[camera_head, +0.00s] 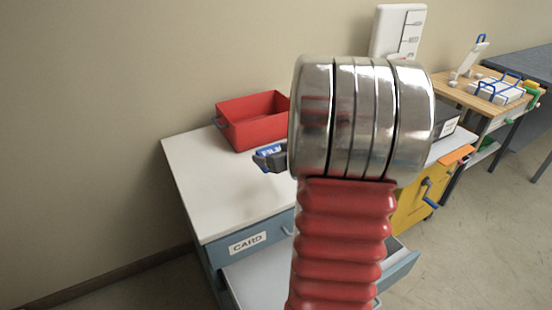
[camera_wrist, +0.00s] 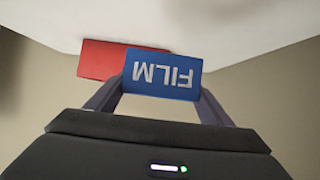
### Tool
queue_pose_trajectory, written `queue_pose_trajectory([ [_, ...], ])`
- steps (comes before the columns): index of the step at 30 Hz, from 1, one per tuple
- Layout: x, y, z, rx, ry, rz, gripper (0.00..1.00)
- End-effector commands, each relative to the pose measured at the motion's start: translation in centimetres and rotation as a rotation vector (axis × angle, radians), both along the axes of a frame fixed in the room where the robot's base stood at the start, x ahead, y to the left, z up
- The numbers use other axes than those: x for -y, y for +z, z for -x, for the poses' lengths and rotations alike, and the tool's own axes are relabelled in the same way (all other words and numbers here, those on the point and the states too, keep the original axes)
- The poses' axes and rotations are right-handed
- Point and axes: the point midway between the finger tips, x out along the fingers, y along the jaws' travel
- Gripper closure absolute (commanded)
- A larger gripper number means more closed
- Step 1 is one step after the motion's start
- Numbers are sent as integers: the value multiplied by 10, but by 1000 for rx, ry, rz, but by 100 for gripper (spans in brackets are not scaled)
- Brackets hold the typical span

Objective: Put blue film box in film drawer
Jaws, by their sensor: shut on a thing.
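The blue film box (camera_wrist: 163,72) carries white FILM lettering, upside down in the wrist view. My gripper (camera_wrist: 161,88) is shut on it, one finger at each side. In the head view the box (camera_head: 270,151) and my gripper (camera_head: 268,160) show just left of my arm, over the white cabinet top; I cannot tell how high above. An open drawer (camera_head: 262,280) with a pale interior juts out below the drawer front labelled CARD (camera_head: 247,243). My arm hides much of the open drawer, and no label on it is visible.
A red bin (camera_head: 252,121) stands at the back of the white cabinet top (camera_head: 205,185); the top's left part is clear. A wall runs behind.

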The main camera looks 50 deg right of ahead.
Motion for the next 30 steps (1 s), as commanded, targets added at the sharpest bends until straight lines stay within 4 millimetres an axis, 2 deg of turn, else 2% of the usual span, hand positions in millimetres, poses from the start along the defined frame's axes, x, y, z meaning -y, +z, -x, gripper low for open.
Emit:
queue_pose_trajectory([
  [5, -24, 3, -26, 2, 27, 0, 55],
  [11, -68, 6, -63, 2, 67, 0, 55],
  [21, -154, 5, -114, 1, 132, 0, 55],
  [30, -238, -1, -142, 1, 190, -1, 55],
])
